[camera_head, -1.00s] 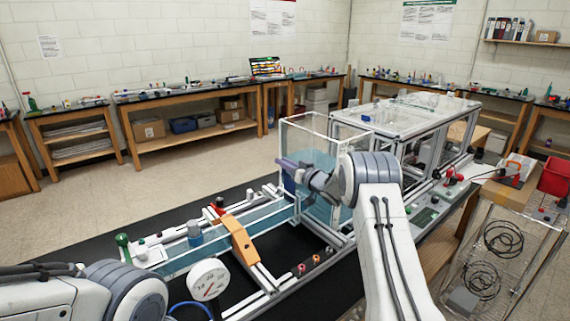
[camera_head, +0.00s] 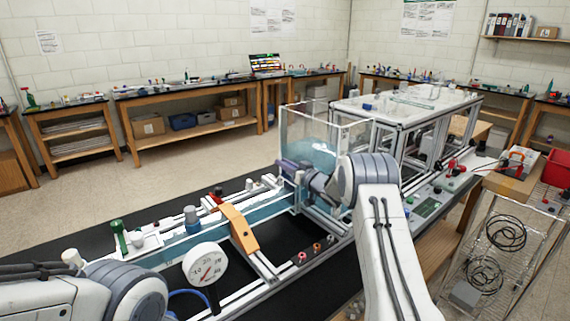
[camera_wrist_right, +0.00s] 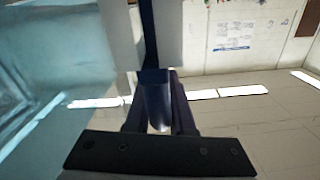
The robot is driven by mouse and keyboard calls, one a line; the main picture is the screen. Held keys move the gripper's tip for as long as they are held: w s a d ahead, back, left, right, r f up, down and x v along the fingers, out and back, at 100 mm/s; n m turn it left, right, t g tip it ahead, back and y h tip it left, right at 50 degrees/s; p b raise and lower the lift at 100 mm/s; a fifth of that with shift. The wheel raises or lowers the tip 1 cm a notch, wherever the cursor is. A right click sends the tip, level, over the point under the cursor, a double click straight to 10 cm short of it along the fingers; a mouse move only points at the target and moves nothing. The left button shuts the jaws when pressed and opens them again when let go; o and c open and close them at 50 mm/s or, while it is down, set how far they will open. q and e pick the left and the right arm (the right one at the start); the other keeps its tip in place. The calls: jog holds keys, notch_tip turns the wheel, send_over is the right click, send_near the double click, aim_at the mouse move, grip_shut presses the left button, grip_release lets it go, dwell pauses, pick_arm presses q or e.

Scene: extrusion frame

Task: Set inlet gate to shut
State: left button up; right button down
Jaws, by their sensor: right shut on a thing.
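My right gripper (camera_head: 284,164) is at the near left end of the clear water tank (camera_head: 350,132), where the long blue-water channel (camera_head: 180,246) meets it. In the right wrist view its dark fingers (camera_wrist_right: 158,108) are shut on the lower end of a dark upright bar (camera_wrist_right: 148,35), which looks like the inlet gate's handle. A pale flat panel stands behind the bar. The gate's lower edge is hidden, so I cannot tell how far it is down. My left arm enters at lower left; its gripper is out of view.
An orange bridge piece (camera_head: 238,228) straddles the channel. A white dial gauge (camera_head: 205,265) and a green-handled valve (camera_head: 118,236) stand near the channel's left end. A white extrusion frame (camera_head: 420,103) stands behind the tank. Open floor lies beyond the bench.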

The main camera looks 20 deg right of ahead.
jog(key=shift+a+f, duration=0.1)
jog(key=shift+f, duration=0.25)
jog(key=c, duration=0.8)
grip_release()
jog(key=shift+s, duration=0.1)
jog(key=shift+r, duration=0.1)
jog(key=b+v, duration=0.2)
jog(key=v, duration=0.8)
jog(key=shift+s+b, duration=0.15)
jog(key=shift+b, duration=0.25)
